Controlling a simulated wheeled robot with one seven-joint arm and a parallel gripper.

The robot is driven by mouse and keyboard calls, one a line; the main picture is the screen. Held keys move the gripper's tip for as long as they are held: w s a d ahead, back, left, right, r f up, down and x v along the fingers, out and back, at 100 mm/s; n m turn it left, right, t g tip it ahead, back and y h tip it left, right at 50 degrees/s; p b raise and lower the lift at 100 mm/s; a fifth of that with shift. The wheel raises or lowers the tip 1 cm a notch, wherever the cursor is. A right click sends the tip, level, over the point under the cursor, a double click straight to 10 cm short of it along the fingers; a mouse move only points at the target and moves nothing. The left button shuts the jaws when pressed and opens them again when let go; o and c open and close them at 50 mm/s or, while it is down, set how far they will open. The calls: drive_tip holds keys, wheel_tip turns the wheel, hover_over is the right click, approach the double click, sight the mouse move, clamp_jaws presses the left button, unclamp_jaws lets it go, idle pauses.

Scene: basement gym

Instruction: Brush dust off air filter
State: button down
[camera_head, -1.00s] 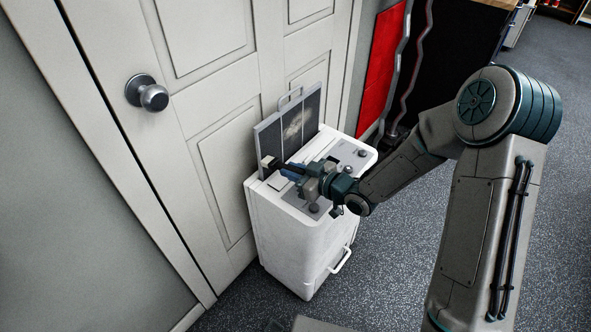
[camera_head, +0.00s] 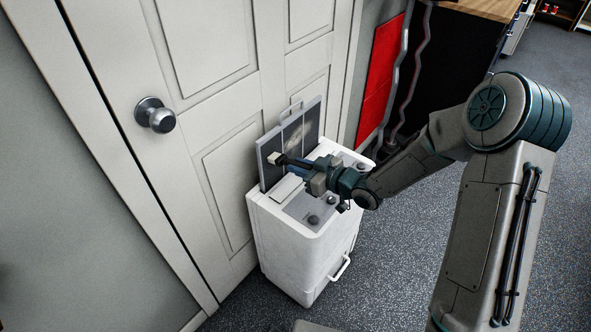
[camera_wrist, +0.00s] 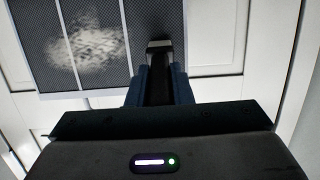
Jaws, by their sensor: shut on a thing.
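The air filter (camera_head: 309,118) is a dark mesh panel in a grey frame with a top handle, standing upright on the white machine (camera_head: 290,250). A pale dust patch (camera_wrist: 90,47) lies on its mesh in the wrist view. My gripper (camera_wrist: 159,88) is shut on the dark handle of a brush (camera_wrist: 160,62). In the head view my gripper (camera_head: 308,168) is in front of the filter, and the pale brush head (camera_head: 274,159) is at its lower left part. In the wrist view the brush tip is right of the dust; I cannot tell whether it touches the mesh.
The machine's top has a control panel with dark knobs (camera_head: 314,219); a handle (camera_head: 341,267) is on its front. A white door with a round knob (camera_head: 156,115) stands close behind. A red panel (camera_head: 380,70) and pipes are to the right. Speckled floor is clear at right.

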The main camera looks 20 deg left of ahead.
drive_tip(key=w+d+p, duration=0.2)
drive_tip(key=w+d, duration=0.2)
drive_tip(key=w, duration=0.5)
drive_tip(key=w+d+p, duration=0.2)
drive_tip(key=w+d, duration=0.1)
drive_tip(key=w, duration=0.6)
drive_tip(key=shift+d+p, duration=0.35)
drive_tip(key=shift+p, duration=0.05)
idle(1.0)
drive_tip(key=shift+s+a+f+b, duration=0.1)
drive_tip(key=shift+s+a+b, duration=0.9)
drive_tip(key=shift+s, duration=2.05)
drive_tip(key=shift+s+a+r+b, duration=0.1)
drive_tip(key=shift+s+a+b, duration=0.35)
drive_tip(key=shift+s+a, duration=1.85)
drive_tip(key=shift+s+a+f+b, duration=0.1)
drive_tip(key=shift+s+a+b, duration=0.55)
drive_tip(key=shift+s, duration=3.1)
drive_tip(key=shift+s+a+b, duration=0.25)
drive_tip(key=shift+s, duration=0.35)
drive_tip(key=shift+s+a+b, duration=0.25)
drive_tip(key=shift+s, duration=0.35)
